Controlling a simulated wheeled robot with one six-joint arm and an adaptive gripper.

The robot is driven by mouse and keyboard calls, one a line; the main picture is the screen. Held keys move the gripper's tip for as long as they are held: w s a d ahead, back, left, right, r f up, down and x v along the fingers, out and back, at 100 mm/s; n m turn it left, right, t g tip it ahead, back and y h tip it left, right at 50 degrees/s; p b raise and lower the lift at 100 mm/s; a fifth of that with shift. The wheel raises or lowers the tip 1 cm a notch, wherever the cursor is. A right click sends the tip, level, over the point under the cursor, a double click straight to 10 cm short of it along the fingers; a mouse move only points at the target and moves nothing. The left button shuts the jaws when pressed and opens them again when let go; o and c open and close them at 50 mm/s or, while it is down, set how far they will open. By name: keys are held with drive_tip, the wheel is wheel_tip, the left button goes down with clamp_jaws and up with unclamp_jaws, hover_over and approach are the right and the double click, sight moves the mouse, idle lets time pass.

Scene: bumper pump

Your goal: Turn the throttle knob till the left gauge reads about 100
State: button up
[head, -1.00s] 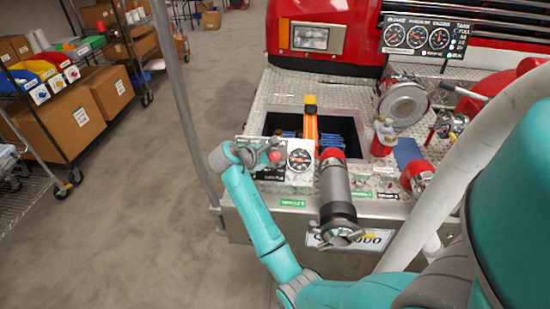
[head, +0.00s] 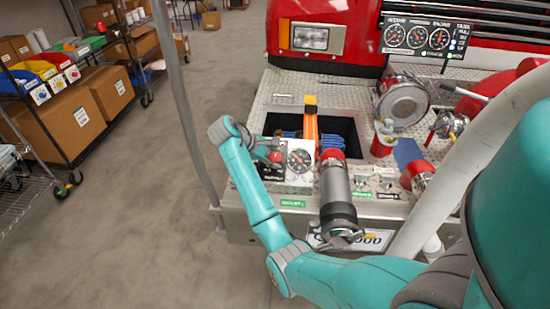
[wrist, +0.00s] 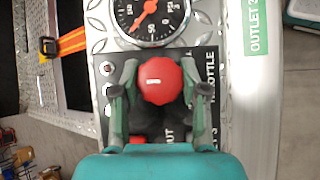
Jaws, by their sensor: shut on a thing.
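The red throttle knob (wrist: 160,81) sits on a black panel (wrist: 200,62) marked THROTTLE. My gripper (wrist: 151,90) is shut on the knob, one finger on each side. In the head view my gripper (head: 272,155) reaches the panel from the left and the red knob (head: 276,158) partly shows. A round gauge (wrist: 150,14) with a red needle is beside the knob, cut off by the frame's top; it also shows in the head view (head: 299,160). Three gauges stand on the upper right display, with the left gauge (head: 394,36) too small to read surely.
A grey cylinder with a red end (head: 336,190) lies right of the panel. An orange strap (head: 311,125) crosses the open dark bin behind it. A grey pole (head: 185,120) stands left of my arm. The floor further left is clear up to the shelves.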

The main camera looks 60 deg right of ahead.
idle(0.3)
drive_tip(key=o, duration=1.2)
drive_tip(key=shift+c, duration=0.2)
